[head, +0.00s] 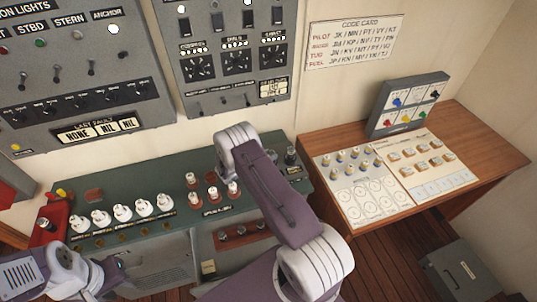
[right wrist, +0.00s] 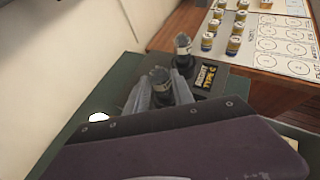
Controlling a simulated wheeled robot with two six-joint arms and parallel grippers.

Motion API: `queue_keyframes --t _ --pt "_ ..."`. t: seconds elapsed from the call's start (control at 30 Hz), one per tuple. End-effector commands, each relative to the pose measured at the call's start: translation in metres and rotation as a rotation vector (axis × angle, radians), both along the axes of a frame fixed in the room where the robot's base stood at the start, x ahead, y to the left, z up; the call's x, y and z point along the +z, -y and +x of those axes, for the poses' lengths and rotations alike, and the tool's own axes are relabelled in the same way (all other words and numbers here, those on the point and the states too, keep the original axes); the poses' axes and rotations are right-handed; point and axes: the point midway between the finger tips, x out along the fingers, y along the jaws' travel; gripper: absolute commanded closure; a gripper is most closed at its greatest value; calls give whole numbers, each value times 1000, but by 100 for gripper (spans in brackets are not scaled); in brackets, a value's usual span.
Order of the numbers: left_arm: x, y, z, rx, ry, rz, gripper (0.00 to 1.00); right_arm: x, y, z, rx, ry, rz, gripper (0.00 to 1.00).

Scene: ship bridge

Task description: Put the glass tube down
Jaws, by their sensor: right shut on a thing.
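In the right wrist view my right gripper (right wrist: 160,92) is shut on a glass tube (right wrist: 159,75), a dark upright tube with a grey cap. It is at the right end of the green console; whether its base touches the top is hidden. A similar capped tube (right wrist: 183,44) stands just beyond it by a black block with a "TYPE C" label (right wrist: 205,78); this tube also shows in the head view (head: 290,156). In the head view my right arm hides the right gripper and the held tube. My left gripper (head: 112,265) is at the lower left; its jaw opening is unclear.
The green console (head: 120,192) carries a row of white round parts (head: 122,213) and several red-based white parts (head: 213,194). A red box (head: 47,222) is at its left end. A wooden desk (head: 325,143) with cards and a switch box (head: 408,104) is right.

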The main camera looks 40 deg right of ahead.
Motion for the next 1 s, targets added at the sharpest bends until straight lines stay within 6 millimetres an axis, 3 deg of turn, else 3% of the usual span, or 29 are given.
queue_keyframes --t 0.37,0.4,0.47,0.73,0.87,1.0 --pt "-11 0 0 0 0 0 64 -8 0 1 0 3 -1 100" --pt "-9 0 0 0 0 0 64 -6 0 1 0 3 -1 60" --pt "-8 0 0 0 0 0 64 -5 0 1 0 2 -2 49" --pt "-8 0 0 0 0 0 64 -5 0 1 0 2 -2 49" --pt "5 0 0 0 0 0 64 7 0 1 0 2 -2 49" --pt "-16 0 0 0 -1 0 64 12 -26 -5 5 4 -2 49"
